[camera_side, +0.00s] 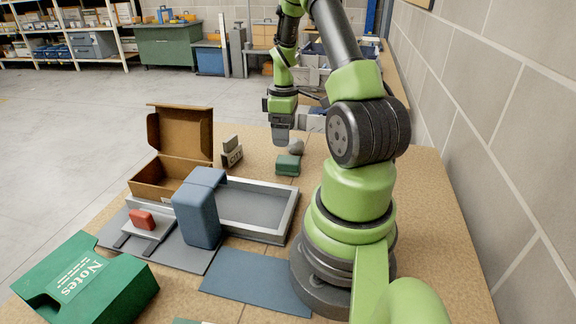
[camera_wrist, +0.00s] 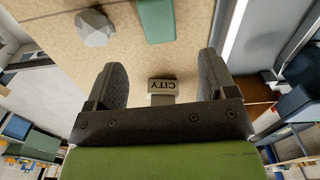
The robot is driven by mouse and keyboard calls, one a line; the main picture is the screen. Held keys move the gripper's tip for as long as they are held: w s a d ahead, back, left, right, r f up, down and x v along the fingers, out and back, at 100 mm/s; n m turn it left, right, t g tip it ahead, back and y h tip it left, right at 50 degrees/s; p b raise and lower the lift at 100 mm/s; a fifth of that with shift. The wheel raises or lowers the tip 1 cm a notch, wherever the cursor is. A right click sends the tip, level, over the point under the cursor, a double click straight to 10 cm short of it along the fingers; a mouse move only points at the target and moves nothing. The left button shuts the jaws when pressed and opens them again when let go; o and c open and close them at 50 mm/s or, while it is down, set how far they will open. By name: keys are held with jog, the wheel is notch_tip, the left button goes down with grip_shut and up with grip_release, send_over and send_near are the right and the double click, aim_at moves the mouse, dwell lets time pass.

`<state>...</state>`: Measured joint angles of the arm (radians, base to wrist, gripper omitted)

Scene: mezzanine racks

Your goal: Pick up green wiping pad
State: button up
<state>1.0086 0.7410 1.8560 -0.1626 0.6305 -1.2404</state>
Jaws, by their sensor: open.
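The green wiping pad (camera_side: 288,164) lies on the tabletop as a small green block, right of the tray's far end. In the wrist view the green pad (camera_wrist: 156,18) is at the top edge, partly cut off, beyond the fingertips. My gripper (camera_side: 281,138) hangs pointing down above the table, behind the pad in the side view and apart from it. In the wrist view the two dark fingers of my gripper (camera_wrist: 160,72) are spread wide with nothing held between them.
A grey faceted lump (camera_side: 296,146) sits near the pad. A small block lettered CITY (camera_wrist: 163,87) shows between the fingers in the wrist view. A grey tray (camera_side: 285,218), open cardboard box (camera_side: 182,140), blue block (camera_side: 197,215), red item (camera_side: 142,219) and green Notes box (camera_side: 90,290) occupy the left.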

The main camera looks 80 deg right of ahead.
aim_at(284, 159)
notch_tip(284, 159, down, 9)
jog(key=shift+w+f, duration=0.1)
jog(key=shift+f, duration=0.05)
dwell(0.4)
jog(key=shift+c, duration=0.4)
jog(key=c, duration=0.9)
